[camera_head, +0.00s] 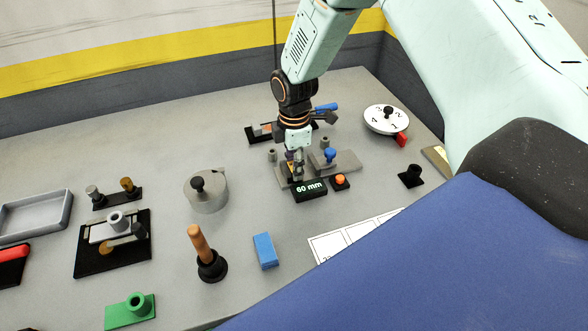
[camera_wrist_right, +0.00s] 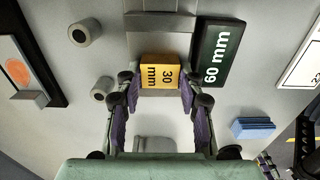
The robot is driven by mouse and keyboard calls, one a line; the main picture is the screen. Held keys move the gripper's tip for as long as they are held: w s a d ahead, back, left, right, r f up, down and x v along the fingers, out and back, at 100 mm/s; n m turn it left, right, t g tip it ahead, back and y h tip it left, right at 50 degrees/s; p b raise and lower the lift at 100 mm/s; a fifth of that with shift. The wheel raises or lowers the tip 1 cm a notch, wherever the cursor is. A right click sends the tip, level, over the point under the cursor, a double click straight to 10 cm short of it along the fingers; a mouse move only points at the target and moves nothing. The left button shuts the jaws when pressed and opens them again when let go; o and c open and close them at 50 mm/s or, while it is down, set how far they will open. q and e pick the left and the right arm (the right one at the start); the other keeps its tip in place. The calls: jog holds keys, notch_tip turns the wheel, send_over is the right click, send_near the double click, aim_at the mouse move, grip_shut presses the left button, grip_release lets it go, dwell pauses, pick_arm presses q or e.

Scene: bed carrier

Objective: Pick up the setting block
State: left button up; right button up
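A yellow block marked "30 mm" (camera_wrist_right: 160,73), apparently the setting block, sits against a grey metal fixture in the right wrist view. In the head view my right gripper hides it. My right gripper (camera_head: 296,168) points down over the fixture. In the wrist view its two purple-padded fingers (camera_wrist_right: 158,90) stand apart on either side of the yellow block, and narrow gaps seem to show beside it.
A dark "60 mm" display (camera_head: 310,190) stands close by the gripper, with an orange button (camera_head: 340,179) beside it. A numbered dial (camera_head: 385,120) is at the right.

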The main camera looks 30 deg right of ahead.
jog(key=shift+s+d, duration=0.15)
jog(key=shift+s, duration=0.05)
jog(key=c, duration=0.5)
jog(key=shift+w, duration=0.25)
grip_shut()
